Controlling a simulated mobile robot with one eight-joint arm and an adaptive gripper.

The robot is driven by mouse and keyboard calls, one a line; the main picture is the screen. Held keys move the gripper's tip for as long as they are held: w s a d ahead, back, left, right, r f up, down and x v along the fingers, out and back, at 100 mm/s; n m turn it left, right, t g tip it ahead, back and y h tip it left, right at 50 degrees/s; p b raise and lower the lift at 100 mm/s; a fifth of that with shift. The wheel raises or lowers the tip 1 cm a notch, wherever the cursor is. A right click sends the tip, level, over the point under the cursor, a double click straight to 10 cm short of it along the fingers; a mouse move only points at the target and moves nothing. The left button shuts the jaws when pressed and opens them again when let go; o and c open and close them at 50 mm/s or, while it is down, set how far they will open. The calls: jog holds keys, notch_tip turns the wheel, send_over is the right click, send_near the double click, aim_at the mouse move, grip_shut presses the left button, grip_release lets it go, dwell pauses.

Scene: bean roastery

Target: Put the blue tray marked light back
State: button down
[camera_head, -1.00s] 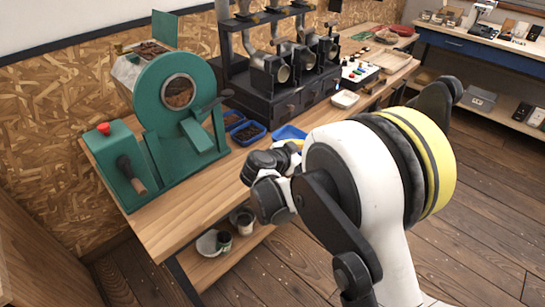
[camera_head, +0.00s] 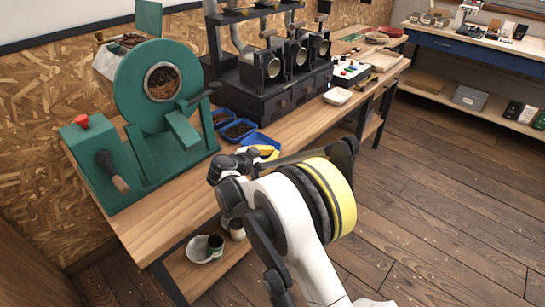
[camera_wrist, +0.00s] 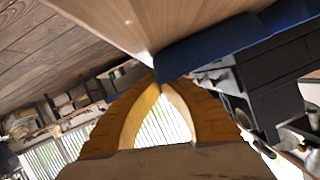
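A blue tray (camera_head: 258,138) is at my gripper (camera_head: 268,152), beside two other blue trays on the wooden bench. In the wrist view, the yellow fingers of my gripper (camera_wrist: 158,84) come together at the tips against the edge of this blue tray (camera_wrist: 225,38), and they look shut on its rim. The tray is at or just above the bench top; I cannot tell which. My wrist hides part of it. One other blue tray (camera_head: 240,139) holds dark beans, and another (camera_head: 223,124) stands behind it. No marking is readable on any tray.
A green roaster (camera_head: 150,125) stands left of the trays on the bench (camera_head: 150,222). A black sample roaster (camera_head: 272,103) stands behind them. A white dish (camera_head: 337,96) lies to the right. Cups stand on the shelf below. The front left bench top is clear.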

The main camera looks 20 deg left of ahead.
jog(key=shift+r, duration=0.15)
jog(key=c, duration=1.6)
grip_release()
